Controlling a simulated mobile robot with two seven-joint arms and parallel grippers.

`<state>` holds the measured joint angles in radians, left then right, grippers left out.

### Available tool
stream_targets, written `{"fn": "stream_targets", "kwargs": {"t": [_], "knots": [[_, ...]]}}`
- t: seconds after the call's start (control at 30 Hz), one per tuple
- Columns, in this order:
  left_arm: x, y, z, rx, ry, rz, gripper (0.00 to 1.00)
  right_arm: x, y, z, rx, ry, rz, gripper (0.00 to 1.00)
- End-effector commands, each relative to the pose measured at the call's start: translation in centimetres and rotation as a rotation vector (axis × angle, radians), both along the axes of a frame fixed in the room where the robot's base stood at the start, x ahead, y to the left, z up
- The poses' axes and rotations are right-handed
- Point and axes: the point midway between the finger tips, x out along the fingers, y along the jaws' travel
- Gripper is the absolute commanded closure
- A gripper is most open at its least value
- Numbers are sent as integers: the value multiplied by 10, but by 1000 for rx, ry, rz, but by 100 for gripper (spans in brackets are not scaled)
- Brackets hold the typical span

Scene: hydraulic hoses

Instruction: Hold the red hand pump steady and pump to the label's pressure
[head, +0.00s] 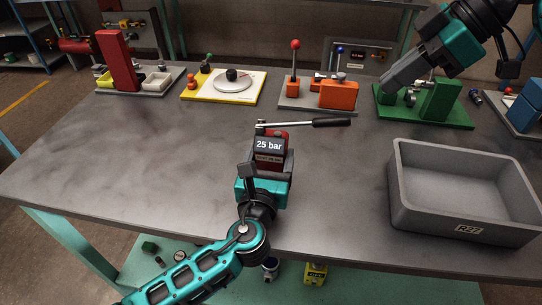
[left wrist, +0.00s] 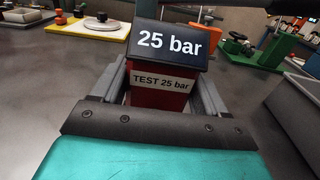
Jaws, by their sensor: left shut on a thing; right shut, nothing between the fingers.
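The red hand pump (head: 273,136) stands on the table in front of me, with a dark display on top reading "25 bar". In the left wrist view, the label (left wrist: 161,83) on the red body (left wrist: 158,99) reads "TEST 25 bar", and the display (left wrist: 170,41) shows 25 bar. The pump's lever (head: 331,122) lies roughly level, its black grip pointing right. My left gripper (head: 268,165) is shut on the pump body, one finger on each side. My right gripper (head: 396,84) is shut and empty, above the green station, away from the lever.
A grey bin (head: 458,226) marked R27 stands at the right front. Along the back are a red-post station (head: 117,62), a yellow-edged board (head: 224,87), an orange-block station (head: 338,94) and a green station (head: 440,101). The table left of the pump is clear.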

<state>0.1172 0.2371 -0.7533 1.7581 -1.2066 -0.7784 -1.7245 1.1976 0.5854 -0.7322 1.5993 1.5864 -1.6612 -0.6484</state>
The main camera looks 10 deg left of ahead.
Motion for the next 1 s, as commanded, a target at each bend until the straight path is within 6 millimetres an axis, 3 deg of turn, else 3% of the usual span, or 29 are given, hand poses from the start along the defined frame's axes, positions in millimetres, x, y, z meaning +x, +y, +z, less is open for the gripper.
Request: {"fn": "stream_targets", "kwargs": {"t": [0.93, 0.97, 1.0], "knots": [[0, 0, 1, 2, -2, 1, 87, 0, 0, 0, 0, 0, 0, 100], [0, 0, 1, 2, -2, 1, 24, 0, 0, 0, 0, 0, 0, 100], [0, 0, 1, 2, -2, 1, 20, 0, 0, 0, 0, 0, 0, 100]]}}
